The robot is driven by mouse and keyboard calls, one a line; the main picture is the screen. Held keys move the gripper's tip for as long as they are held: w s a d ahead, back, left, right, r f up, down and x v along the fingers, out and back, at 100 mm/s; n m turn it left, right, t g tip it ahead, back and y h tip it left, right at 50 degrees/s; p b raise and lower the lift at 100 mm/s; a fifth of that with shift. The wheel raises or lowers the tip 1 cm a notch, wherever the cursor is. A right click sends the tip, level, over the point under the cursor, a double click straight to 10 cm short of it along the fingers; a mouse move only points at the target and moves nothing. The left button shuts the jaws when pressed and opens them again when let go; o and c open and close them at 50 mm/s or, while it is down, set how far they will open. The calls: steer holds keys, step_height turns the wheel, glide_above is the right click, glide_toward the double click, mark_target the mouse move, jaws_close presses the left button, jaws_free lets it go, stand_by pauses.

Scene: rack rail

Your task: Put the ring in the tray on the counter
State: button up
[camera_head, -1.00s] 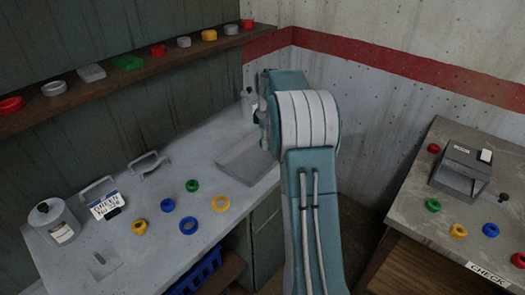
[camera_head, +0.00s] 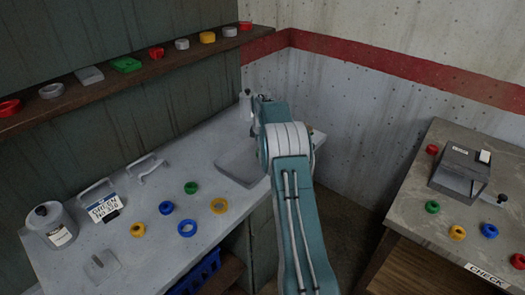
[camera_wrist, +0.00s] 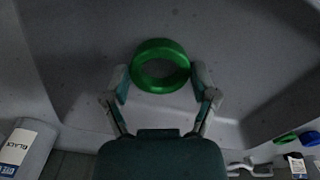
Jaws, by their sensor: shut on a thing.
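In the wrist view a green ring (camera_wrist: 139,70) sits between the two fingers of my gripper (camera_wrist: 160,76). The fingers are shut on it at its left and right sides. A broad grey surface with raised edges lies beneath the ring; I cannot tell the gap between them. In the head view the shallow grey tray (camera_head: 238,170) lies on the pale counter (camera_head: 165,258), partly hidden by my arm. My gripper and the held ring are hidden behind my arm there.
Several loose rings, including a green one (camera_head: 190,188) and a blue one (camera_head: 187,228), lie on the counter left of the tray. A shelf (camera_head: 130,73) runs above. A separate CHECK table (camera_head: 410,220) stands right.

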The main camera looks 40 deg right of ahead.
steer(key=o, duration=1)
step_height(320, 180, up, 12)
steer(key=s+a+r+m+t, duration=0.1)
steer(key=s+a+r, duration=0.2)
steer(key=a+r, duration=0.4)
steer(key=s+a+r+m+t, duration=0.1)
steer(key=s+a+r, duration=0.3)
steer(key=a+r, duration=0.25)
steer(key=s+a+r+m+t, duration=0.1)
steer(key=s+a+m, duration=0.1)
steer(key=s+a, duration=0.6)
steer(key=s+a+r+m+t, duration=0.1)
steer(key=s+a+r+m, duration=0.1)
steer(key=s+a, duration=0.6)
steer(key=s+a+f+m, duration=0.1)
steer(key=s+f, duration=0.2)
steer(key=s, duration=0.3)
steer(key=s+f+t, duration=0.1)
steer(key=s+f, duration=0.2)
steer(key=s, duration=0.4)
steer(key=shift+s+a+f+m+t, duration=0.3)
steer(key=shift+a+f+m, duration=0.05)
steer(key=shift+f+m, duration=0.05)
